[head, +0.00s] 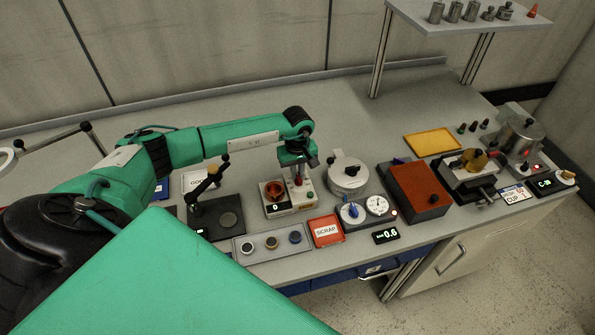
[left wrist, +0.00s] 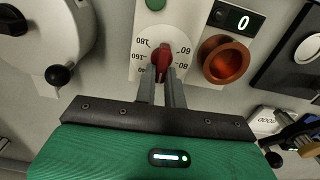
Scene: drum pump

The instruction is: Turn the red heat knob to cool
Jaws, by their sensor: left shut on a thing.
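The red heat knob (left wrist: 162,58) sits at the middle of a white dial (left wrist: 150,38) with printed numbers such as 160, 180, 60 and 80. My left gripper (left wrist: 163,75) is shut on the knob, with a finger on each side of it. In the head view my left gripper (head: 299,176) reaches down from above onto the heater box (head: 284,211). The fingers hide the lower part of the dial, and I cannot read a cool mark. My right gripper is not in view.
An orange-red cup (left wrist: 224,62) and a display (left wrist: 236,19) reading 0 are beside the dial. A round lidded pot (head: 348,176) stands close to the right of the heater. A red scrap tray (head: 326,231) lies in front. A black lever stand (head: 219,217) is left.

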